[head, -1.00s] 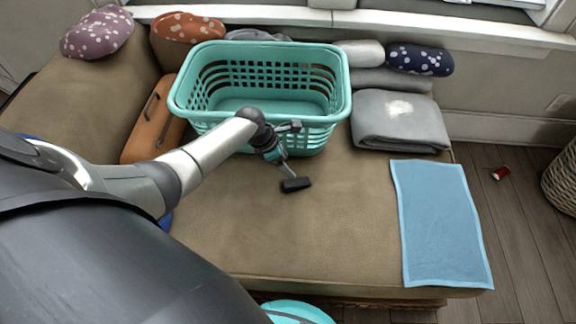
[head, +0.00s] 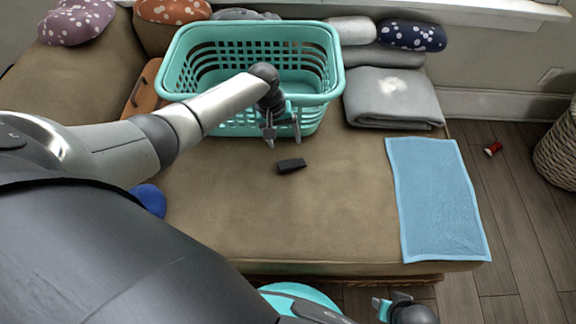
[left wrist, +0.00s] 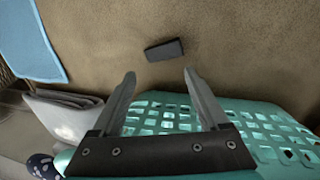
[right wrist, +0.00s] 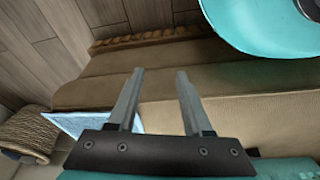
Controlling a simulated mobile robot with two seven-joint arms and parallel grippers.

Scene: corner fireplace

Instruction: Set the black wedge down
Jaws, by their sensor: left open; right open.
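The black wedge (head: 291,166) lies on the brown cushion (head: 230,215), in front of the teal basket. It also shows in the left wrist view (left wrist: 164,50), flat on the cushion beyond the fingertips. My left gripper (head: 282,138) is open and empty, just behind the wedge and apart from it, close to the basket's front wall. Its two fingers (left wrist: 158,78) are spread in the left wrist view. My right gripper (right wrist: 157,72) is open and empty near the cushion's front edge; in the head view it shows only partly at the bottom.
A teal basket (head: 333,82) stands behind the wedge. A folded grey blanket (head: 393,98) and a blue towel (head: 436,200) lie to the right. An orange case (head: 142,88) is partly hidden at the left. The cushion is clear around the wedge.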

